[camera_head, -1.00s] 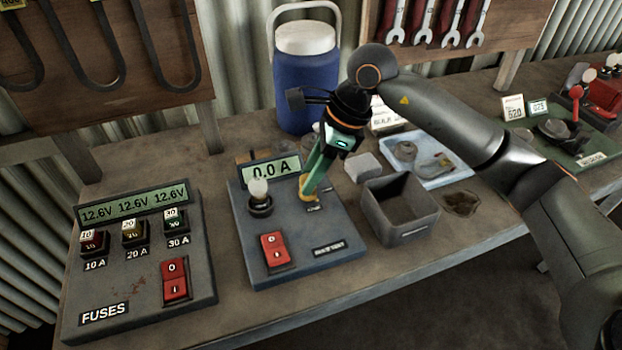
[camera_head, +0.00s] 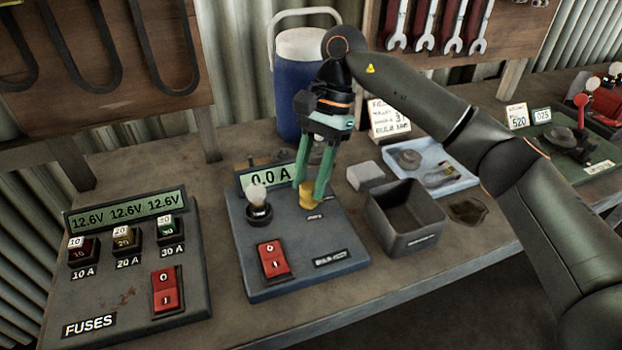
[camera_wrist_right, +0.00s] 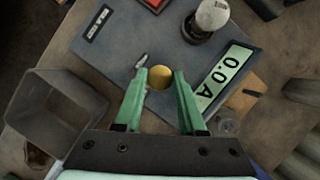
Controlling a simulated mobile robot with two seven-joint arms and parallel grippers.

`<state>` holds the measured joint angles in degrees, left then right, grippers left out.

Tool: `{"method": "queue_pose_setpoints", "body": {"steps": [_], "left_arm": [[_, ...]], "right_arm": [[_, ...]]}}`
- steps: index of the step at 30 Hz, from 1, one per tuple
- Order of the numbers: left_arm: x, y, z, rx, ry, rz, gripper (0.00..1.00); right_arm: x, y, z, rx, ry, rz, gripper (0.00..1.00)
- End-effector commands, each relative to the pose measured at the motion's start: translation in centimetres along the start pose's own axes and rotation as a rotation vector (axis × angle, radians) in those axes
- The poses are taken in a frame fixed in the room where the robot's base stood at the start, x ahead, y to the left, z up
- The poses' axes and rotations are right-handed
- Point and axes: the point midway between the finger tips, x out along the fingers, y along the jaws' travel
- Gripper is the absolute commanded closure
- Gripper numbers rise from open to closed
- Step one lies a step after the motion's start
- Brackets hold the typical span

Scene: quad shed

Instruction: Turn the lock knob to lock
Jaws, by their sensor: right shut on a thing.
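A yellow knob (camera_head: 306,201) stands on the grey-blue panel (camera_head: 285,228), just right of the 0.0 A display (camera_head: 270,176). In the wrist view it is a round yellow knob (camera_wrist_right: 159,78). My right gripper (camera_head: 309,193) reaches down from above with its two green fingers on either side of the knob, shut on it. In the right wrist view the fingertips (camera_wrist_right: 160,74) flank the knob. The small label by the knob (camera_head: 315,216) is too blurred to read. The knob's pointing direction is unclear. My left gripper is not in view.
The panel also carries a white-topped lever or bulb (camera_head: 258,206) and a red rocker switch (camera_head: 272,259). An open grey bin (camera_head: 405,240) stands close to its right. A fuse panel (camera_head: 130,290) lies left. A blue jug (camera_head: 290,110) stands behind.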

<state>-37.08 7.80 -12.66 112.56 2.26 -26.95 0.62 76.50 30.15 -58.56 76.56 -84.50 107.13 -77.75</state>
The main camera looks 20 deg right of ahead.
Motion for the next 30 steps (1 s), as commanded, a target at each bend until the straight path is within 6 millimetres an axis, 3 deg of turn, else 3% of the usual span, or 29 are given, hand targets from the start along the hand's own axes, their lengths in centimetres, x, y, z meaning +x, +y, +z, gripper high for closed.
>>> {"method": "queue_pose_setpoints", "body": {"steps": [12, 29, 30], "left_arm": [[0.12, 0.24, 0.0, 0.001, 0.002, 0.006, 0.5], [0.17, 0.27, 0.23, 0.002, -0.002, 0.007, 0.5], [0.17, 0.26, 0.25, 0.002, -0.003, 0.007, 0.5]], "right_arm": [[-0.05, -0.13, -0.02, -0.178, 0.002, 0.073, 1.0], [-0.07, -0.15, -0.02, -0.203, 0.003, 0.082, 1.0], [-0.07, -0.15, -0.02, -0.203, 0.003, 0.082, 0.57]]}}
